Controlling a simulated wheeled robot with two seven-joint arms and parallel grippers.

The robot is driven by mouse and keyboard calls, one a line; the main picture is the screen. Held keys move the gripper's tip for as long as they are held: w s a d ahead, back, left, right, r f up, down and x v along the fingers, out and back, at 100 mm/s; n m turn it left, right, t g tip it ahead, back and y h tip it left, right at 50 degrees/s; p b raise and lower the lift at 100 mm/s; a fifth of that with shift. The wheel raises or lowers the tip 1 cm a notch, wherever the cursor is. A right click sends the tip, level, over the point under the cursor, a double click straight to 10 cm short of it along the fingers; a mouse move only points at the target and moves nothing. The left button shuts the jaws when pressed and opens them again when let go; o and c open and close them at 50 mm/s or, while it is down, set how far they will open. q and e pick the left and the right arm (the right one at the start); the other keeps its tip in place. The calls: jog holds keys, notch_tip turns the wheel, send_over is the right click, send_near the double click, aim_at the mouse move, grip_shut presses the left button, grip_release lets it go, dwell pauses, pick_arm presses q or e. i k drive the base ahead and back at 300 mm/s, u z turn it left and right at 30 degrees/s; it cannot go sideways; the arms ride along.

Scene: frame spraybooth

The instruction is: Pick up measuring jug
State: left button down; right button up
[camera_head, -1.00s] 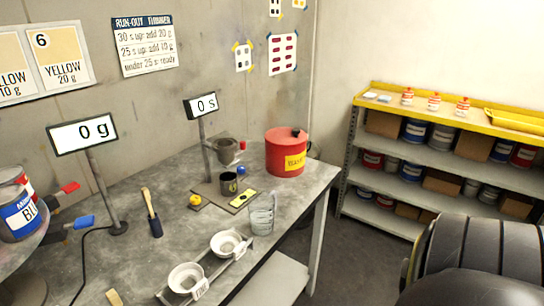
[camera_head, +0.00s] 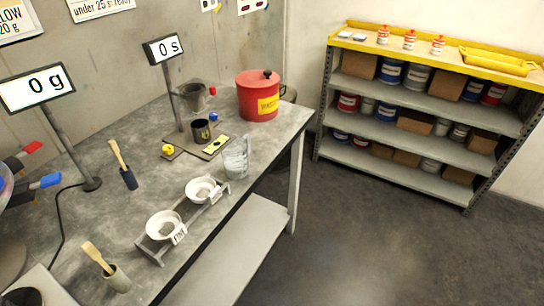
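The measuring jug (camera_head: 236,160) is a clear, see-through jug with a handle. Neither of my grippers is in view.
Brushes and display posts are to the left. A shelf rack (camera_head: 420,120) stands at right; open floor lies between.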

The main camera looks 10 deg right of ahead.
aim_at(239, 155)
jog(key=z, duration=0.55)
jog(key=k, duration=1.25)
jog(key=z, duration=0.75)
jog(key=i, duration=1.05)
jog(key=u, duration=1.1)
jog(key=i, duration=1.05)
jog(key=u, duration=1.2)
